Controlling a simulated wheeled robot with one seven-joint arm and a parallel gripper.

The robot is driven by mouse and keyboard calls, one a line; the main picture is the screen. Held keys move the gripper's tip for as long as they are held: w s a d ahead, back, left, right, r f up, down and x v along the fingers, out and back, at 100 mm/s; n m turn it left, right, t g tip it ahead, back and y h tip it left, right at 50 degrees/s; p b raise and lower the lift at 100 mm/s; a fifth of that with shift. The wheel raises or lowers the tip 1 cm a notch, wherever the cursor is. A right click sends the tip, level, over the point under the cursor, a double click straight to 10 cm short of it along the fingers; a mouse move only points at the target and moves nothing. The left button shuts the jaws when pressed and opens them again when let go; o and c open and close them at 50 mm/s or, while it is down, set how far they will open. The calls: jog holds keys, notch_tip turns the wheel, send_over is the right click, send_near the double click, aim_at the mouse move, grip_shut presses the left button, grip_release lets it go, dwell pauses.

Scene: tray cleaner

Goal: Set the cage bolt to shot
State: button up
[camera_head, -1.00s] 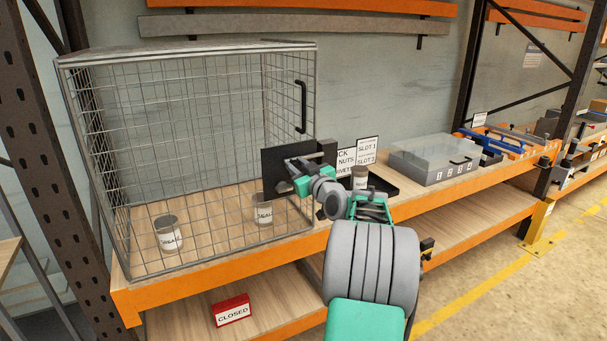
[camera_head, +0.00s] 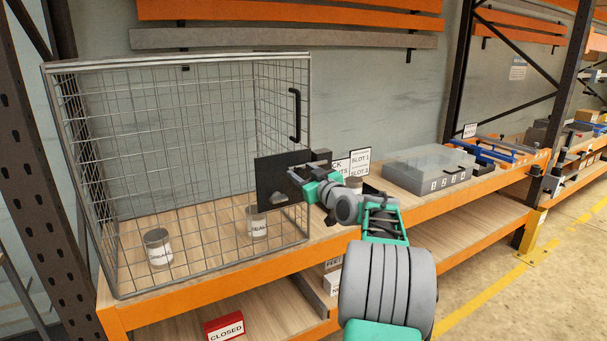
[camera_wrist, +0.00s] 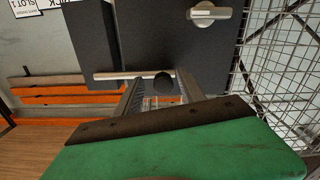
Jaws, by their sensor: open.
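The wire cage (camera_head: 182,58) stands on the bench at left with its door side toward my arm. A black plate (camera_head: 268,176) is on the cage's right front edge; it also shows in the wrist view (camera_wrist: 110,35). The bolt appears there as a pale rod (camera_wrist: 125,75) along the plate's edge, with a dark round knob (camera_wrist: 163,84). My gripper (camera_wrist: 160,92) is open, with the knob seen between its fingers; I cannot tell whether they touch it. In the head view my gripper (camera_head: 297,176) is in front of the plate, hiding part of it. A silver turn handle (camera_wrist: 208,14) sits on the plate.
Two labelled cans (camera_head: 158,248) (camera_head: 256,222) stand inside the cage. A black door handle (camera_head: 295,115) is above the plate. A red CLOSED sign (camera_head: 224,327) is on the lower shelf.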

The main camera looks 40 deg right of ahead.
jog(key=shift+s, duration=0.1)
jog(key=s+a+b, duration=0.1)
jog(key=s+b, duration=0.1)
jog(key=s, duration=0.5)
jog(key=shift+s, duration=0.3)
